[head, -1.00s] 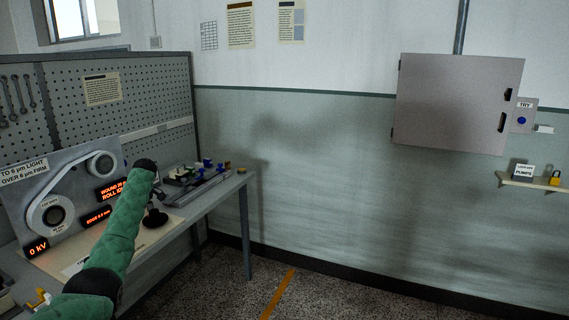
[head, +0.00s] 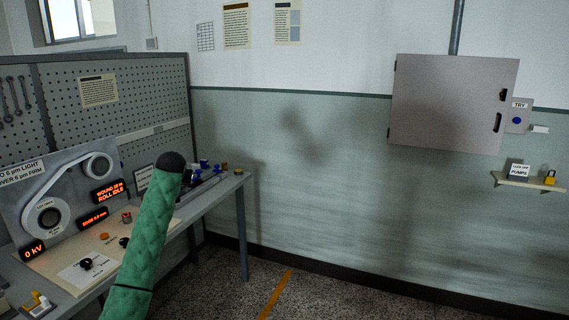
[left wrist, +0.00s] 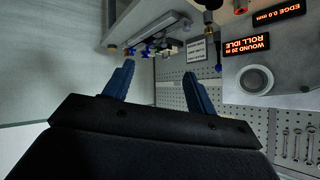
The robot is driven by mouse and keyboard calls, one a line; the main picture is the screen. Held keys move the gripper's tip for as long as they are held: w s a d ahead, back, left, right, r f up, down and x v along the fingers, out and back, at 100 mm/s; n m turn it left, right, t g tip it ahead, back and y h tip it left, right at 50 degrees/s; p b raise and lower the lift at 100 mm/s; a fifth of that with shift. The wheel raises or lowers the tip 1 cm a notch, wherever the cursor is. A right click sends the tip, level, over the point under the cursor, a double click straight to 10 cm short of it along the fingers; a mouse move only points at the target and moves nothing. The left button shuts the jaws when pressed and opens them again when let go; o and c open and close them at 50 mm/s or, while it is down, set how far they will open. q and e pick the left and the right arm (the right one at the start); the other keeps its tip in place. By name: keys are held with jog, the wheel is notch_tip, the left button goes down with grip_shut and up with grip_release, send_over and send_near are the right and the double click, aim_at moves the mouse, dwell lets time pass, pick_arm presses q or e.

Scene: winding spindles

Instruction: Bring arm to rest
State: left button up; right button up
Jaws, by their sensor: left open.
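My left arm, in a green quilted sleeve (head: 150,235), rises from the bottom of the head view in front of the workbench. Its black end (head: 172,162) points up and away, and the gripper's fingers are hidden there. In the left wrist view my left gripper (left wrist: 158,80) shows two dark blue fingers spread apart with nothing between them. The picture there is upside down, with the pegboard behind the fingers and the bench above them. My right gripper is in neither view.
The workbench (head: 212,201) carries a winding panel (head: 70,180) with lit displays, knobs and small blue and dark fittings. A grey wall cabinet (head: 452,104) hangs at the right. A small shelf (head: 530,181) holds a padlock (head: 549,177). The floor right of the bench is clear.

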pick_arm(q)
jog(key=s+d+f+m+g+h, duration=0.1)
jog(key=s+d+f, duration=0.5)
jog(key=s+f, duration=0.4)
jog(key=s+d+f+m+h, duration=0.1)
jog(key=s+d+f, duration=0.4)
jog(key=s+f, duration=0.5)
jog(key=s+d+f+m+g+h, duration=0.1)
jog(key=s+d+f, duration=0.6)
jog(key=f, duration=0.6)
jog(key=s+d+f+g, duration=0.1)
jog(key=s+f+g, duration=0.1)
jog(key=s+f, duration=0.7)
jog(key=s+d+f+g+h, duration=0.1)
jog(key=s+f, duration=0.9)
jog(key=s, duration=1)
jog(key=s+d+f+g, duration=0.2)
jog(key=s+f, duration=0.7)
jog(key=s, duration=0.6)
jog(key=shift+s+f+g, duration=0.25)
jog(key=shift+s+g, duration=0.05)
jog(key=shift+g, duration=0.5)
